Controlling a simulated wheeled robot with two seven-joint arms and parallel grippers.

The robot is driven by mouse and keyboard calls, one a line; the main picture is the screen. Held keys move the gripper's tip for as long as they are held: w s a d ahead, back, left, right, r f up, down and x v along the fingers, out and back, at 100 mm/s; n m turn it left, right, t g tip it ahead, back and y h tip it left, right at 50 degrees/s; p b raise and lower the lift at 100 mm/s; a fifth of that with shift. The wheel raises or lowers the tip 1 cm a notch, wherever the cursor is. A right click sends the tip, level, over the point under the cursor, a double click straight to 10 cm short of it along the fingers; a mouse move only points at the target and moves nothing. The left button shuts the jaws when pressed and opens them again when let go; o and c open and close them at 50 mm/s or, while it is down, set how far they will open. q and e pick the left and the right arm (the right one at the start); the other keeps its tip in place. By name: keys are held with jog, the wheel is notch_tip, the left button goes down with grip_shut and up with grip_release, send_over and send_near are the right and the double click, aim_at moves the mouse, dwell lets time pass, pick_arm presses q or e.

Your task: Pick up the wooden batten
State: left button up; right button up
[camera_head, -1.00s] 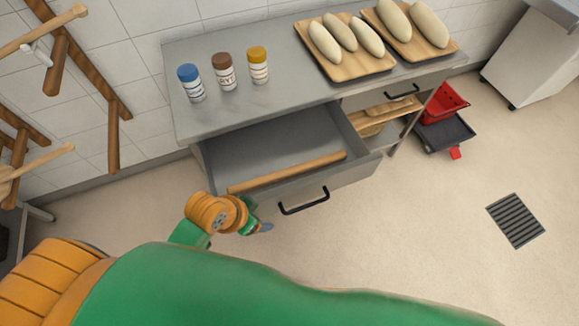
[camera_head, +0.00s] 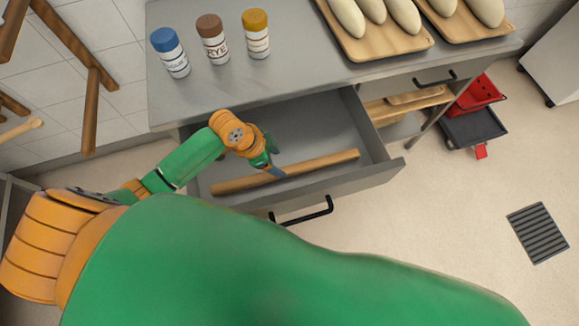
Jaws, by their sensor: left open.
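The wooden batten (camera_head: 320,162) is a long, light brown stick lying in the open grey drawer (camera_head: 340,120), along its front side. My left gripper (camera_head: 275,170) is over the drawer, at the middle of the batten, with its fingers pointing down. It is open. The fingertips overlap the batten in the picture; whether they touch it I cannot tell. Part of the batten is hidden behind the fingers. My right gripper is not in view.
The counter (camera_head: 215,97) above the drawer bears a blue-capped jar (camera_head: 171,53), a brown-capped jar (camera_head: 213,40), a yellow-capped jar (camera_head: 256,35) and wooden trays (camera_head: 385,45) of loaves. The drawer's black handle (camera_head: 302,212) juts out.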

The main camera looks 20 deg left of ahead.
aim_at(286, 170)
pick_arm(q)
jog(key=x, duration=0.6)
jog(key=shift+s+d+f+b, duration=0.15)
jog(key=shift+s+f+b, duration=0.1)
jog(key=shift+s+b, duration=0.05)
grip_shut()
